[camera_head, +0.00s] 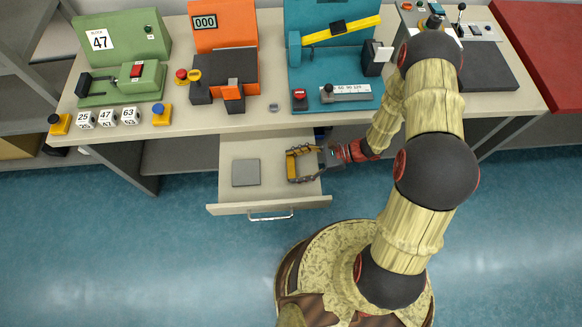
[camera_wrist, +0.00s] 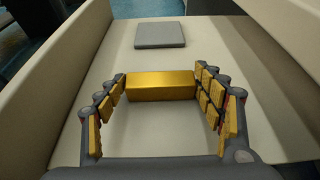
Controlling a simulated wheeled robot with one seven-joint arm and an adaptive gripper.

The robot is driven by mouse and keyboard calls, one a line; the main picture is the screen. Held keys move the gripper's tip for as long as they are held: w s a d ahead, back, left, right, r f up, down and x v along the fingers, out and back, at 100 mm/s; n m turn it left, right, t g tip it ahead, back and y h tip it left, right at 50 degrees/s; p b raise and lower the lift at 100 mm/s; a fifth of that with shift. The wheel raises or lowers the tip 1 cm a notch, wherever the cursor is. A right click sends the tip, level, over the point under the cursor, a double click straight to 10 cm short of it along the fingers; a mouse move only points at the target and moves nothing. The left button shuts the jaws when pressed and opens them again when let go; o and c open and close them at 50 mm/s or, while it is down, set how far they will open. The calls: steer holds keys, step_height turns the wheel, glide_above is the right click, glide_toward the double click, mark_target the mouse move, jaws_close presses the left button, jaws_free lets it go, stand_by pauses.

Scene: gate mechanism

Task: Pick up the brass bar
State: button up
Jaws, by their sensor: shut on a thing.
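The brass bar (camera_wrist: 161,86) is a gold-coloured block lying across the space between my gripper's two padded fingers in the wrist view. My gripper (camera_wrist: 160,92) is shut on it, with a finger against each end of the bar. In the head view my gripper (camera_head: 291,165) is low inside the open drawer (camera_head: 225,208), on its right side. The bar is hard to make out there among the yellow finger pads. I cannot tell whether the bar touches the drawer floor.
A flat grey square plate (camera_head: 246,172) lies in the drawer left of my gripper; it also shows in the wrist view (camera_wrist: 160,34). The drawer walls stand close around. Above is the bench (camera_head: 290,121) with green, orange and teal machines. The floor left of the drawer is clear.

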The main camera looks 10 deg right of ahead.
steer(key=c, duration=0.6)
